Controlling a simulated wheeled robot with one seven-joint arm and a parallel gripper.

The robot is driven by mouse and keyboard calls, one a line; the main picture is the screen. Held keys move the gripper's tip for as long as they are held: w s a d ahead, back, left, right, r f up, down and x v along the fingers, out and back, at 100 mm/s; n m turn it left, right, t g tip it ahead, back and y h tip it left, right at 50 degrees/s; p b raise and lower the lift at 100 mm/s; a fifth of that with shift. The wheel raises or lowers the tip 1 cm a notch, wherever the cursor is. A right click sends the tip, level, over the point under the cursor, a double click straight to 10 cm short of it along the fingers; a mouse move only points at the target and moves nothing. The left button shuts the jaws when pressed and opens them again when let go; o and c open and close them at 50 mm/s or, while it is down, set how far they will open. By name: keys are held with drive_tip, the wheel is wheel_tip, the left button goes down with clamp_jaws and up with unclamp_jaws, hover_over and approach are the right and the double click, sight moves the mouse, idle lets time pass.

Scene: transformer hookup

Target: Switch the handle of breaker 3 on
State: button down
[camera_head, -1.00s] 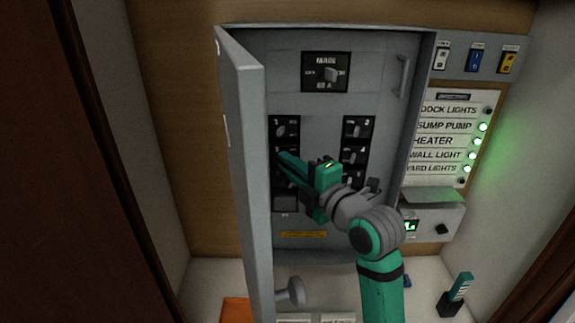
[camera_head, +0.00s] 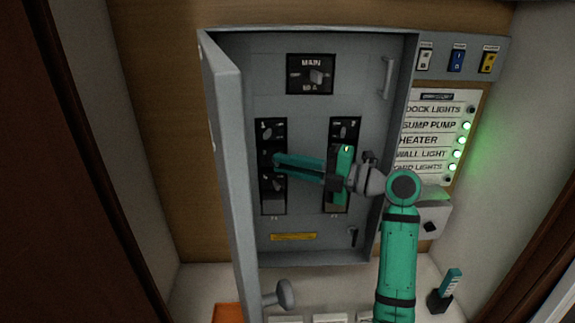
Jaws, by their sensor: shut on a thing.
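The left breaker column (camera_head: 273,199) is a dark strip in the open grey panel, with the top breaker (camera_head: 266,134) marked 1. Breaker 3 (camera_head: 264,155) is the second one down. My gripper (camera_head: 276,161) reaches in from the right with its long green fingers lying nearly level across the panel. Its fingertips are shut on the handle of breaker 3. The fingers hide that handle, so its position cannot be told.
The panel door (camera_head: 231,180) stands open on the left. The right breaker column (camera_head: 344,130) is partly behind my gripper. The main breaker (camera_head: 310,74) is above. The label board (camera_head: 433,111) at right has several green lamps lit.

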idle(0.4)
drive_tip(key=c, duration=1.8)
unclamp_jaws()
drive_tip(key=shift+o, duration=0.2)
drive_tip(key=shift+w+a, duration=0.1)
drive_tip(key=shift+w, duration=0.05)
